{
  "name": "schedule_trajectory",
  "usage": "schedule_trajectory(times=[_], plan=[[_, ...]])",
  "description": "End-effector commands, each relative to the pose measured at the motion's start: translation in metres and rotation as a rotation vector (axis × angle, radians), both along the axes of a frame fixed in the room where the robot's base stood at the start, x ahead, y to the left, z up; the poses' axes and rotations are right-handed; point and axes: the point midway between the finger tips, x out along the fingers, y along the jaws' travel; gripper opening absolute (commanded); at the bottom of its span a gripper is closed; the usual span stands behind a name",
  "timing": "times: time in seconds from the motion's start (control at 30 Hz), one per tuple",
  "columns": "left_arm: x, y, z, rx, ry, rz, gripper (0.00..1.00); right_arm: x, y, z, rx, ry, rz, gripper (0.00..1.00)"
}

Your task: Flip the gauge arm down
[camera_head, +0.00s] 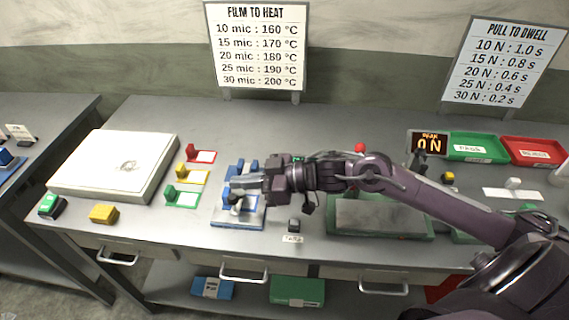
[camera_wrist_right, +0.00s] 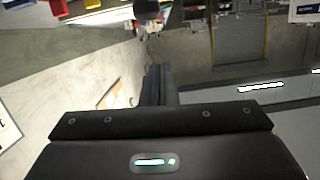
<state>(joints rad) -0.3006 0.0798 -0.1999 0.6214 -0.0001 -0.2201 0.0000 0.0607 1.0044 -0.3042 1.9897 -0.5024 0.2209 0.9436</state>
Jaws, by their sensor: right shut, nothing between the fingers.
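My left gripper is not in view.
A white flat box (camera_head: 115,165) stands at left. Red, yellow and green tags (camera_head: 182,177) stand between it and the gauge. A small dark block (camera_head: 294,225) is right of the gauge. A green-framed device (camera_head: 380,218) lies under my arm. Green (camera_head: 478,142) and red (camera_head: 535,150) trays are back right.

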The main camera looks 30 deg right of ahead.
Motion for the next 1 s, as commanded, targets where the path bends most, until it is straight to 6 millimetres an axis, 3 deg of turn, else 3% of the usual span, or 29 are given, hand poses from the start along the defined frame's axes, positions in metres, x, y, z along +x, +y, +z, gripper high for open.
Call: schedule_trajectory(times=[0.03, 0.1, 0.4, 1.0], plan=[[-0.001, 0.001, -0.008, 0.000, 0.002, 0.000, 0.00, -0.007, -0.009, -0.008, -0.008, 0.006, 0.001, 0.00], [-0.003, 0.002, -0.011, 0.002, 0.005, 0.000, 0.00, -0.014, -0.017, -0.004, -0.009, 0.006, 0.003, 0.00], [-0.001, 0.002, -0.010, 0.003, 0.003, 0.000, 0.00, -0.031, -0.046, 0.009, -0.003, 0.003, -0.001, 0.00], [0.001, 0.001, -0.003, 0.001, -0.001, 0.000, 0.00, -0.050, -0.074, 0.020, -0.001, -0.003, 0.002, 0.00]])
